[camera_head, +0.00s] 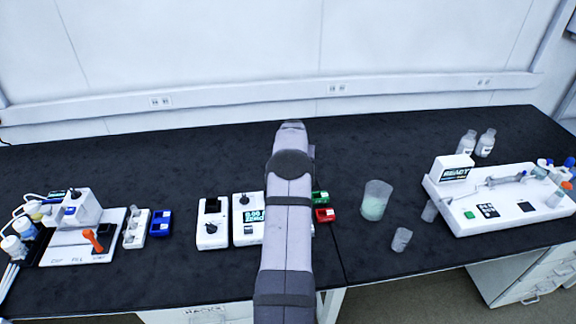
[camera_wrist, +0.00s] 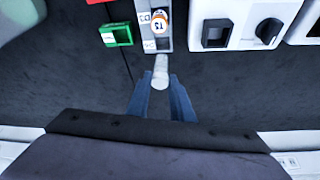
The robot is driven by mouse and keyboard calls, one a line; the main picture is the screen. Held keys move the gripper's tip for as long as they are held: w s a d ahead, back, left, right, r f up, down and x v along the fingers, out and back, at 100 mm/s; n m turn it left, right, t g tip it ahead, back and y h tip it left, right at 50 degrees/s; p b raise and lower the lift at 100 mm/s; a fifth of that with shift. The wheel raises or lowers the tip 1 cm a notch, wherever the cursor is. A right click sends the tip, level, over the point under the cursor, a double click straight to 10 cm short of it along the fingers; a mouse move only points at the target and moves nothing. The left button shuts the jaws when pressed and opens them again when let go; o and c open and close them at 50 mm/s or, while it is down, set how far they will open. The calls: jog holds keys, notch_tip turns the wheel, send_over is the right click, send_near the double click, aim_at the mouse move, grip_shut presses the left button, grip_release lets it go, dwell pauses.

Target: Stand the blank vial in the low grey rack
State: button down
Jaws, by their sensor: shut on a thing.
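In the wrist view my gripper (camera_wrist: 161,84) is shut on a pale, whitish vial (camera_wrist: 160,71), with one blue finger on each side of it. The vial shows no label on the side I see. Its far end is close to the end of the low grey rack (camera_wrist: 167,46); I cannot tell its height above the bench or whether it touches the rack. The rack holds a vial with an orange-and-white top marked T3 (camera_wrist: 159,28), and has printed position labels along one side. In the head view my arm hides the gripper, the held vial and the rack.
A green holder (camera_wrist: 116,35) stands beside the rack, and a red holder (camera_head: 325,215) is near it. A white balance (camera_head: 246,230) with a display is on the other side. A beaker (camera_head: 375,200) stands to the right. Dark bench around the gripper is clear.

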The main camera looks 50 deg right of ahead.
jog(key=shift+f, duration=0.15)
jog(key=shift+f+b, duration=1.3)
jog(key=shift+f, duration=0.75)
jog(key=shift+f+b, duration=1.15)
jog(key=shift+f, duration=0.25)
dwell(0.3)
jog(key=c, duration=1.5)
grip_release()
jog(key=shift+r+p, duration=2.2)
jog(key=shift+r, duration=1.8)
